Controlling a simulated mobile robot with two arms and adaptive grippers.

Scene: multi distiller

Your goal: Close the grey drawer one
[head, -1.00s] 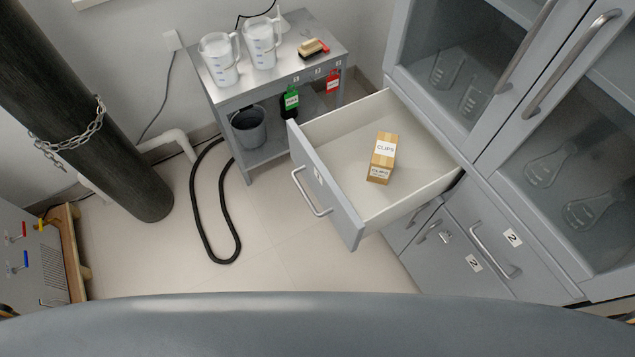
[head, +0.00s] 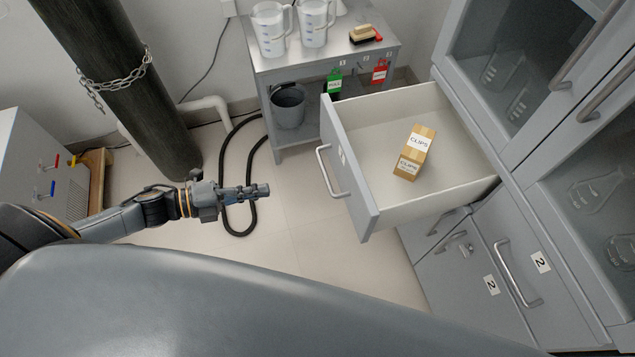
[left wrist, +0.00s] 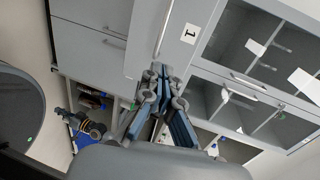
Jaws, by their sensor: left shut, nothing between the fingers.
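The grey drawer one (head: 350,168) is pulled well out of the cabinet, its front facing left with a bar handle (head: 329,172). A cardboard box labelled CLIPS (head: 414,155) lies inside it. My left gripper (head: 268,190) is shut and empty, left of the drawer handle and apart from it. In the left wrist view, the gripper (left wrist: 157,72) points toward the drawer front (left wrist: 182,30) with its label 1 and handle (left wrist: 163,32).
A grey cabinet with number 2 fronts (head: 480,270) and glass doors stands at the right. A metal side table (head: 345,60) with jugs stands behind the drawer. A black hose (head: 232,160) lies on the floor. A dark column (head: 130,90) is at left.

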